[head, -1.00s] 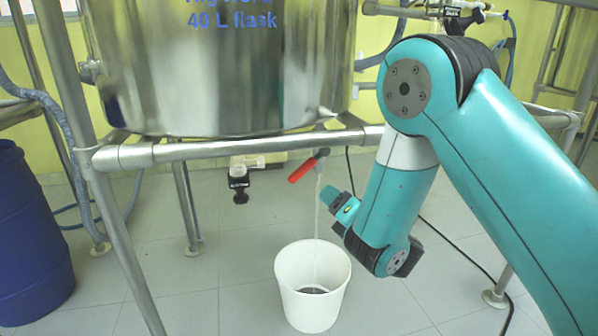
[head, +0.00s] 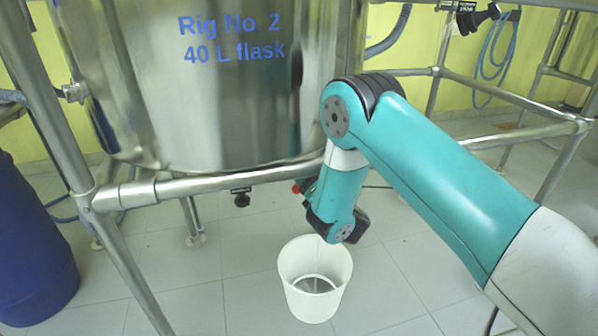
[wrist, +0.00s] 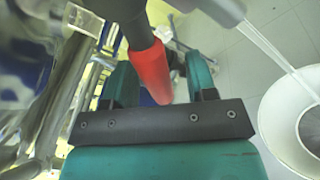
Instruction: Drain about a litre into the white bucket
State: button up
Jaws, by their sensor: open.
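The steel vessel (head: 215,105) marked "Rig No. 2 40 L flask" hangs in its frame. A red valve handle (wrist: 150,70) under it lies between the two teal fingers of my gripper (wrist: 161,76), which is open; contact cannot be told. In the head view only a sliver of the red handle (head: 296,189) shows beside my wrist. The white bucket (head: 292,274) stands upright on the floor below, with some liquid (head: 315,284) in its bottom. A pale stream (wrist: 265,45) runs towards the bucket (wrist: 265,125) in the wrist view. The outlet is mostly hidden by my arm in the head view.
A frame rail (head: 230,180) crosses just above my gripper, with legs on both sides. A small black fitting (head: 241,197) hangs left of the handle. A blue drum (head: 35,245) stands at the far left. The tiled floor around the bucket is mostly clear.

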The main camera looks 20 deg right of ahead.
jog(key=shift+w+a, duration=0.1)
jog(key=shift+a, duration=0.1)
jog(key=shift+a, duration=0.1)
jog(key=shift+c, duration=1)
grip_shut()
